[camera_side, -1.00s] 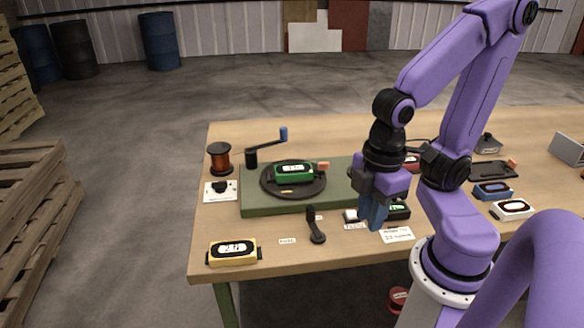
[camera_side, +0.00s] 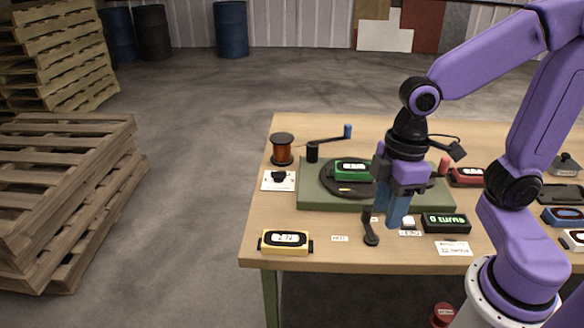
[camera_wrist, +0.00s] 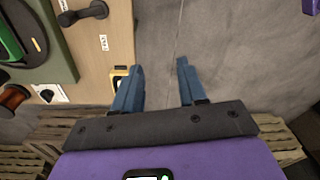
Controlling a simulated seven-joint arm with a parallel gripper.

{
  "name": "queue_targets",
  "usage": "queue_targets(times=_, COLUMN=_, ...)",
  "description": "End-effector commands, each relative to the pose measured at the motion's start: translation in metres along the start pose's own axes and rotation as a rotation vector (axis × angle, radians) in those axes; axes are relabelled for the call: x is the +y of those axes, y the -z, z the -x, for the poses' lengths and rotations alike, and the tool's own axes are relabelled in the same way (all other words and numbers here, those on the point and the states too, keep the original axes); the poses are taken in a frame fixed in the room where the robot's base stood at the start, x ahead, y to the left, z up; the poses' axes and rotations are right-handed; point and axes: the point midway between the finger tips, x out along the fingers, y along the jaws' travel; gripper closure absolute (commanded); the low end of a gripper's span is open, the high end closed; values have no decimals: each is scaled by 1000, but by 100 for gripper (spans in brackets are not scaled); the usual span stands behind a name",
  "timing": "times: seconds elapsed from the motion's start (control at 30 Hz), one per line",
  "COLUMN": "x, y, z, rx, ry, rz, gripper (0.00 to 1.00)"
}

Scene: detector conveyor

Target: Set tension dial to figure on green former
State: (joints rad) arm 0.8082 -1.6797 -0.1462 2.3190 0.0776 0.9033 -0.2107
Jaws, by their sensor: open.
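The tension dial (camera_side: 278,176) is a black knob on a white card at the table's left side; its setting is too small to read. It also shows in the wrist view (camera_wrist: 47,93). The green former (camera_side: 352,168) sits on a dark round plate on the green base (camera_side: 315,196); its lit figure is too blurred to read. It is partly visible in the wrist view (camera_wrist: 9,42). My gripper (camera_side: 384,216) is open and empty in front of the base, right of the dial; the wrist view shows bare floor between its fingers (camera_wrist: 160,66).
A yellow former (camera_side: 286,243) with a display sits at the front left. A black lever (camera_side: 371,231) stands close to my fingers. A counter (camera_side: 446,222) reads 0 turns. Red and blue formers lie right.

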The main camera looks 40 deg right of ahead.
Motion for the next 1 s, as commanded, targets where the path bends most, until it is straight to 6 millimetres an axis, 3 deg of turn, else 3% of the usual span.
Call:
queue_targets(times=0.2, x=62, y=55, z=4, rx=59, ry=23, rz=-61, gripper=58)
queue_targets(times=0.5, x=171, y=99, z=6, rx=160, ry=16, rz=-133, gripper=58)
queue_targets(times=0.67, x=238, y=104, z=5, rx=216, ry=-9, rz=-168, gripper=58)
queue_targets(times=0.8, x=296, y=97, z=3, rx=262, ry=-41, rz=-199, gripper=58)
queue_targets(times=1.0, x=356, y=77, z=0, rx=306, ry=-86, rz=-227, gripper=58)
